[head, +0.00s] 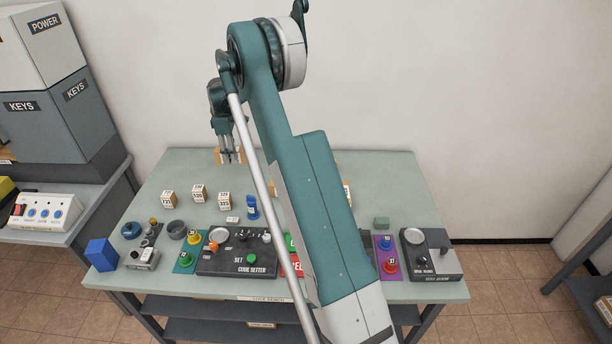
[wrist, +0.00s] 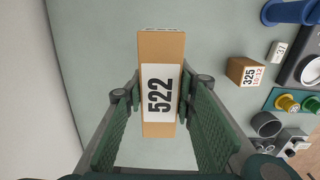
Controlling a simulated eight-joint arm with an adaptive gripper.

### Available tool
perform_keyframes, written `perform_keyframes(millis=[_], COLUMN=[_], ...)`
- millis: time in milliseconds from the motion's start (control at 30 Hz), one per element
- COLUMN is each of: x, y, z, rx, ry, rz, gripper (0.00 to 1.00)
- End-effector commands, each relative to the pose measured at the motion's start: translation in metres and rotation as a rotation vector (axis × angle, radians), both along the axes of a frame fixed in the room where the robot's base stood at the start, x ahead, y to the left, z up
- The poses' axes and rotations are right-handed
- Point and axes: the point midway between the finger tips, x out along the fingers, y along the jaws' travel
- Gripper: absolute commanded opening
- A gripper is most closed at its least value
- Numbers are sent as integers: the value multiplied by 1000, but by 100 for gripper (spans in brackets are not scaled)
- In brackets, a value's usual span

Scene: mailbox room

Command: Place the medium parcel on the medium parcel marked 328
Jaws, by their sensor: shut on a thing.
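My gripper (head: 229,158) is shut on a tan parcel (head: 238,157) at the back of the table, left of centre in the head view. In the wrist view, the parcel (wrist: 162,48) sits between my green finger pads (wrist: 160,92). It has a white label reading 522. In the head view, small parcels stand in a row nearer the front: one at the left (head: 168,199), one in the middle (head: 199,194) and one at the right (head: 224,201). Their labels are too small to read surely. In the wrist view, a parcel (wrist: 244,71) appears marked 325. I cannot make out a 328.
A blue stamp-like object (head: 252,208), a dark code setter panel (head: 237,262) and a blue block (head: 101,254) stand nearer the front. The table's back left (head: 178,170) is clear, with the wall behind.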

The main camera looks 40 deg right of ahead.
Motion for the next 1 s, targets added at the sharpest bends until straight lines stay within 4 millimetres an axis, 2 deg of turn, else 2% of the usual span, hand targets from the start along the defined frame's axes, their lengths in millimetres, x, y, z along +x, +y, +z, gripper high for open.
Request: perform_keyframes(millis=[167, 267, 467, 700, 1000], x=[-9, -20, -59, -127, -220], y=[-10, -23, -62, -118, -175], z=[3, 6, 15, 28, 44], rx=[0, 0, 0, 0, -1], ry=[0, 0, 0, 0, -1], rz=[-3, -6, -15, -28, -42], gripper=[11, 11, 11, 11, 11])
